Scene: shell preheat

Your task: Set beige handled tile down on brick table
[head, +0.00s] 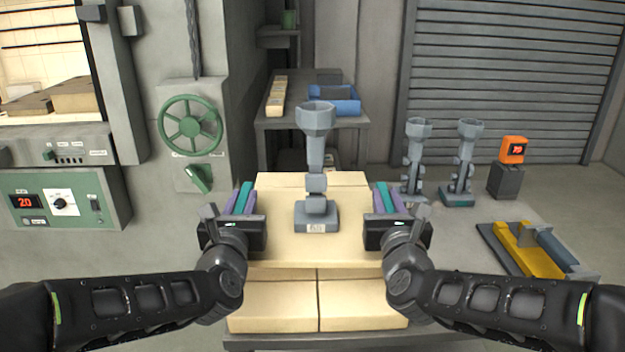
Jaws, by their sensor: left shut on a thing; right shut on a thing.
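The beige handled tile (275,240) is a flat, pale slab between my two grippers, level as far as I can see. A grey shell (316,150) with a funnel-like top stands upright on it, with a small label on its base. My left gripper (240,198) is shut at the tile's left side, and my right gripper (385,198) is shut at its right side. The handles are hidden by the grippers. The brick table (275,306) of beige bricks lies under the tile and shows in front of it. I cannot tell whether the tile touches the bricks.
Behind is a grey shelf table (312,123) with a blue tray (347,106). Two more grey shells (413,160) (463,165) stand on the right, near an orange display (513,150) and a yellow-and-grey fixture (535,252). A furnace panel (65,200) and green handwheel (190,125) are left.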

